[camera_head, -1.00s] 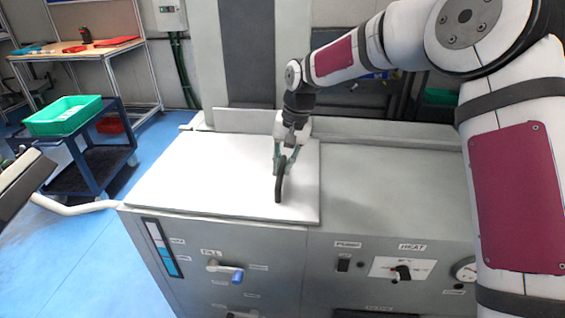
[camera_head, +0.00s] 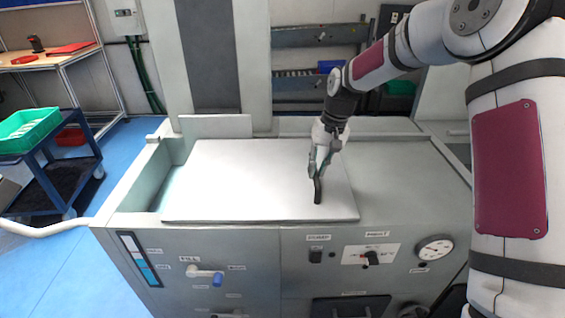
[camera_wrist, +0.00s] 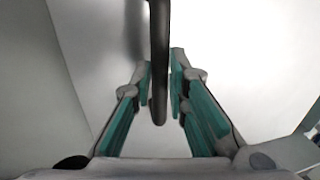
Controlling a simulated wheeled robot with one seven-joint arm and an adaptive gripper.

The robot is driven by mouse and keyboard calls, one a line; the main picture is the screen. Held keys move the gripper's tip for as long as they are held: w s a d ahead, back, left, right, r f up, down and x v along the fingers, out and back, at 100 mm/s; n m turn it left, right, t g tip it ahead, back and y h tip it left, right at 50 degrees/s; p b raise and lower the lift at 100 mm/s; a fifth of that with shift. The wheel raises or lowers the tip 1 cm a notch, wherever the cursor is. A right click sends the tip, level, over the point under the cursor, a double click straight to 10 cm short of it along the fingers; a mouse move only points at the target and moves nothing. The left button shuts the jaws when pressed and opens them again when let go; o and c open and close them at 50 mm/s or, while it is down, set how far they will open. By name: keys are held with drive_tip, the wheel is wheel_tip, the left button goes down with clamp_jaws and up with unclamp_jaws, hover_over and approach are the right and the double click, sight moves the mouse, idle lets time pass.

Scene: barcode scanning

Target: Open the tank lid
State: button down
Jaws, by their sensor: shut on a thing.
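The white tank lid (camera_head: 245,185) lies flat on top of the grey tank cabinet (camera_head: 210,250). It sits shifted to the right, so a strip of the tank opening (camera_head: 172,184) shows along its left side. A dark handle (camera_head: 318,190) stands up on the right part of the lid. My gripper (camera_head: 314,172) is shut on the handle from above. In the wrist view the teal-padded fingers of my gripper (camera_wrist: 164,85) lie on both sides of the dark handle (camera_wrist: 159,60), with the white lid surface behind. The inside of the tank is mostly hidden by the lid.
The cabinet top right of the lid (camera_head: 400,175) is clear. A cart with a green crate (camera_head: 28,130) stands at left; a raised panel (camera_head: 215,126) stands behind the lid.

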drive_tip(key=d, duration=1)
drive_tip(key=d+b, duration=0.1)
drive_tip(key=d, duration=1)
drive_tip(key=s+d, duration=0.1)
drive_tip(key=d, duration=1)
drive_tip(key=shift+d+b, duration=0.15)
drive_tip(key=shift+b, duration=0.25)
drive_tip(key=shift+d+r, duration=0.1)
drive_tip(key=shift+d, duration=0.5)
drive_tip(key=shift+d, duration=0.1)
drive_tip(key=c, duration=1.6)
unclamp_jaws()
drive_tip(key=shift+o, duration=0.2)
wheel_tip(320, 180, up, 12)
drive_tip(key=d, duration=0.2)
drive_tip(key=shift+s, duration=0.2)
